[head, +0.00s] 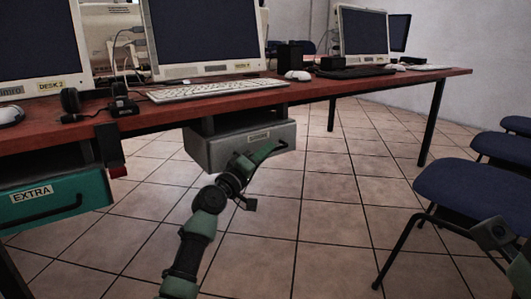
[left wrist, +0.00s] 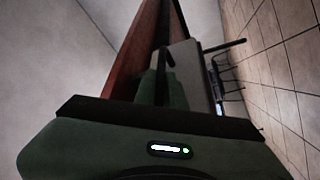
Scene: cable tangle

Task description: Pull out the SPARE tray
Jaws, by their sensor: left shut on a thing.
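A grey tray (head: 225,152) hangs under the desk's front edge in the head view. The label on its front is too small to read surely. My left gripper (head: 266,152) is at the right part of its front, shut on its dark handle (head: 281,145). In the left wrist view the green fingers (left wrist: 163,88) are around the dark handle (left wrist: 167,58), with the grey tray (left wrist: 187,68) beside them. How far the tray stands out is hard to tell. My right gripper does not show clearly; only part of my right arm is at the lower right.
A teal tray (head: 60,199) labelled EXTRA hangs under the desk (head: 310,87) at the left. A dark clamp-like piece with a red end (head: 113,150) is on the desk edge between the trays. Blue chairs (head: 465,188) stand at right. The tiled floor in front is clear.

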